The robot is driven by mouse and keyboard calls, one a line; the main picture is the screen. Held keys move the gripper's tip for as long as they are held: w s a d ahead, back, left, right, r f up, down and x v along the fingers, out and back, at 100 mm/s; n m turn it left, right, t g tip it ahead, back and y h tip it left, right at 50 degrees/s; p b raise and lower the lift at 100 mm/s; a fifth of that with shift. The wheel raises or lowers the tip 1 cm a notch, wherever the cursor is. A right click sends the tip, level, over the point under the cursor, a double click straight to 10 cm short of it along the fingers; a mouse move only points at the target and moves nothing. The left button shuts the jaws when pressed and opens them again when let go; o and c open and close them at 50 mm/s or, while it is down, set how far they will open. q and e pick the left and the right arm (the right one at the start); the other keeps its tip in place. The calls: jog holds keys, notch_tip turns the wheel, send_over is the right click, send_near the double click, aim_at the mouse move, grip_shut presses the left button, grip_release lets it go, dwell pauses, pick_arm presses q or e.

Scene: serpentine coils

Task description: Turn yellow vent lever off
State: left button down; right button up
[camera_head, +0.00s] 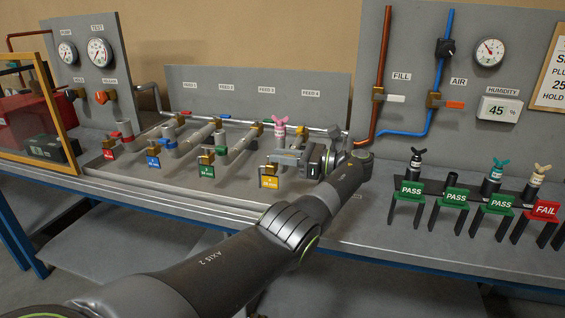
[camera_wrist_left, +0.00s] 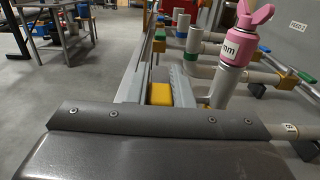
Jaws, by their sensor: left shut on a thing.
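My left gripper (camera_head: 278,156) reaches in from the right over the front of the fourth pipe line, beside a brass valve (camera_head: 268,170) with a yellow tag (camera_head: 270,183). In the left wrist view its long grey fingers close around a yellow piece (camera_wrist_left: 160,94), which appears to be the yellow vent lever. The fingers hide much of it, and its exact angle cannot be told. A pink-capped fitting (camera_head: 280,126) stands upright on the same line, just behind the gripper; it also shows in the left wrist view (camera_wrist_left: 246,35). My right gripper is out of view.
Lines with red (camera_head: 109,154), blue (camera_head: 153,162) and green (camera_head: 207,171) tags lie to the left. A rack with PASS and FAIL tags (camera_head: 453,194) stands on the right. An orange-framed panel (camera_head: 68,118) is at far left. The bench's front strip is clear.

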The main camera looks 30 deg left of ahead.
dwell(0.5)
pick_arm(q)
jog(key=c, duration=1.3)
grip_release()
